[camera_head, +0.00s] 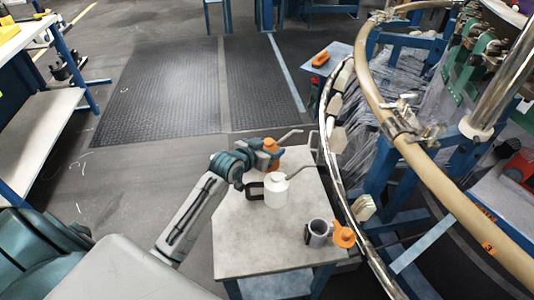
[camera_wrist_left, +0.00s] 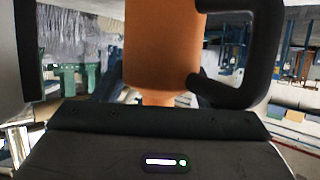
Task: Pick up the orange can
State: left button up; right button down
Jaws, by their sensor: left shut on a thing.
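The orange can (camera_head: 271,146) is at the far left corner of the pale table, with a thin grey spout pointing right. My left gripper (camera_head: 264,160) is shut on it and hides part of its body. In the left wrist view the orange can (camera_wrist_left: 165,45) fills the upper middle, with a black handle (camera_wrist_left: 265,55) on its right. I cannot tell whether its base touches the table. My right gripper is not in view.
A white can (camera_head: 276,192) with a black handle and long spout stands close in front. A grey mug (camera_head: 318,233) and an orange piece (camera_head: 343,236) are at the table's (camera_head: 245,240) right edge. The loom's curved rail (camera_head: 345,185) runs along the right.

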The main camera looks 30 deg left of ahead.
aim_at(268, 145)
pick_arm(q)
notch_tip(268, 145, up, 10)
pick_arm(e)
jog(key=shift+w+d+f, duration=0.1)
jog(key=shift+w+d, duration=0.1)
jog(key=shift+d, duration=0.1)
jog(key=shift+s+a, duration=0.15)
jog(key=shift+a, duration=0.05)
